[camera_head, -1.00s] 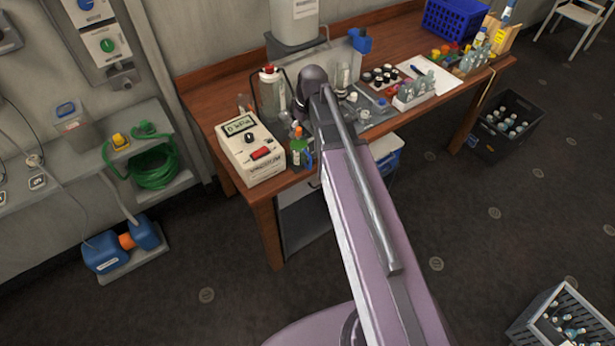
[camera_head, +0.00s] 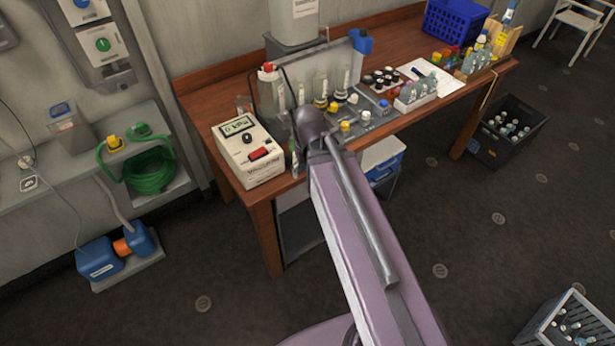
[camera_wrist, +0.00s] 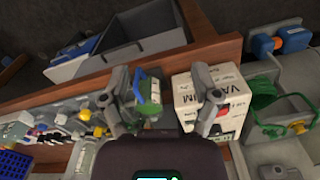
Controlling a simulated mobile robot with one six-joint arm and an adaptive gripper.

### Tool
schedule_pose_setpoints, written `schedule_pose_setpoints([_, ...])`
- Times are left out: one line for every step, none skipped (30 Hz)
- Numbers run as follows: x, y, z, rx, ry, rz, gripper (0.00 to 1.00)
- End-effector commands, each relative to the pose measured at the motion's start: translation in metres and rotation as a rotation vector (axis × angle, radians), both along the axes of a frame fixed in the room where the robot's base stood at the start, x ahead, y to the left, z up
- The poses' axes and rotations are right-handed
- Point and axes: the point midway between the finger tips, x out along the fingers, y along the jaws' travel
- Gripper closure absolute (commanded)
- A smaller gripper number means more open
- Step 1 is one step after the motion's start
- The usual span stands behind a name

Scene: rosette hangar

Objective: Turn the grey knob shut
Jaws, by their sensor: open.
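A row of small knobs and caps sits on the grey rig on the wooden bench. A pale grey knob (camera_head: 365,117) shows there beside a yellow knob (camera_head: 345,126); I cannot tell for sure that it is the task's knob. In the wrist view a pale grey knob (camera_wrist: 60,118) lies left of my gripper (camera_wrist: 162,108). My gripper is open and empty, its fingers spread above the bench. A green and blue bottle (camera_wrist: 148,88) and the white vacuum box (camera_wrist: 200,85) show around the fingers. In the head view my arm hides the gripper.
The vacuum box (camera_head: 248,152) stands at the bench's left end. Clear bottles stand along the rig's back. A rack of bottles (camera_head: 415,95) and a blue basket (camera_head: 455,20) are farther right. A green hose (camera_head: 150,168) hangs at left. The floor in front is mostly clear.

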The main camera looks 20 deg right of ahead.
Motion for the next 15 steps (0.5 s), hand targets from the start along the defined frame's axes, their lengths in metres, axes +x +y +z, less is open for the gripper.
schedule_pose_setpoints([-0.0053,0.0006,-0.0028,-0.005,0.002,-0.013,0.21])
schedule_pose_setpoints([-0.0068,0.0009,-0.0033,-0.008,0.003,-0.021,0.21])
schedule_pose_setpoints([-0.0085,0.001,-0.0039,-0.011,0.004,-0.03,0.21])
schedule_pose_setpoints([-0.0095,0.0011,-0.0042,-0.013,0.005,-0.035,0.21])
schedule_pose_setpoints([-0.0103,0.0011,-0.0044,-0.014,0.005,-0.039,0.21])
schedule_pose_setpoints([-0.0111,0.0011,-0.0046,-0.016,0.006,-0.043,0.21])
schedule_pose_setpoints([-0.0114,0.0011,-0.0047,-0.016,0.006,-0.046,0.21])
schedule_pose_setpoints([-0.0116,0.0011,-0.0047,-0.017,0.006,-0.048,0.21])
schedule_pose_setpoints([-0.0118,0.0011,-0.0047,-0.017,0.006,-0.05,0.21])
schedule_pose_setpoints([-0.0118,0.0011,-0.0046,-0.018,0.006,-0.05,0.21])
schedule_pose_setpoints([-0.0117,0.0011,-0.0046,-0.018,0.006,-0.051,0.21])
schedule_pose_setpoints([-0.0116,0.0011,-0.0045,-0.017,0.006,-0.05,0.21])
schedule_pose_setpoints([-0.0116,0.0011,-0.0045,-0.017,0.006,-0.05,0.21])
schedule_pose_setpoints([-0.0115,0.0011,-0.0044,-0.017,0.006,-0.05,0.21])
schedule_pose_setpoints([-0.0115,0.0011,-0.0044,-0.017,0.006,-0.05,0.21])
